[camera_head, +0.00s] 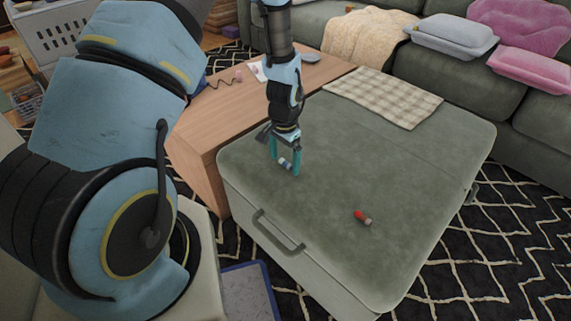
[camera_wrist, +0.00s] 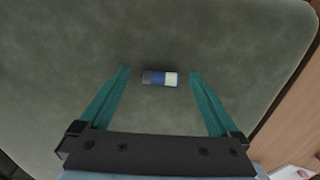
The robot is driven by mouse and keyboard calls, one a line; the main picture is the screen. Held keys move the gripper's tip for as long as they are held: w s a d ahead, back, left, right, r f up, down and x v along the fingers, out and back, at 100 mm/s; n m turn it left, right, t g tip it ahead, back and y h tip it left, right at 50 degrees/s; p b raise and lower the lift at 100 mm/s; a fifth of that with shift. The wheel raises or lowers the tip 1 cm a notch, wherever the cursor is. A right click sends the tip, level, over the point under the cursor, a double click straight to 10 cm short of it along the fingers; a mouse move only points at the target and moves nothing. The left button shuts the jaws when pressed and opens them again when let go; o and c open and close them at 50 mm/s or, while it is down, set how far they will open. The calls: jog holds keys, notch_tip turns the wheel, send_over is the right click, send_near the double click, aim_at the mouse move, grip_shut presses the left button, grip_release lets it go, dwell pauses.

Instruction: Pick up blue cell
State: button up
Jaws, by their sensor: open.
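The blue cell (camera_wrist: 158,78) is a small cylinder with a dark end, a blue band and a white end, lying on its side on the green ottoman (camera_head: 400,150). In the head view the cell (camera_head: 285,163) shows near the ottoman's left side, between the fingers. My gripper (camera_head: 285,170) points down over it. In the wrist view my gripper (camera_wrist: 159,74) has its two teal fingers spread, one to each side of the cell's ends, with a gap on both sides. Whether the fingertips touch the ottoman is hard to tell.
A red cell (camera_head: 362,217) lies on the ottoman to the right. A checked cloth (camera_head: 384,96) covers the ottoman's back part. A wooden table (camera_head: 215,120) stands close on the left. The green sofa (camera_head: 450,70) is behind. The ottoman's middle is clear.

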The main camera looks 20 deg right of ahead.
jog(key=c, duration=1.4)
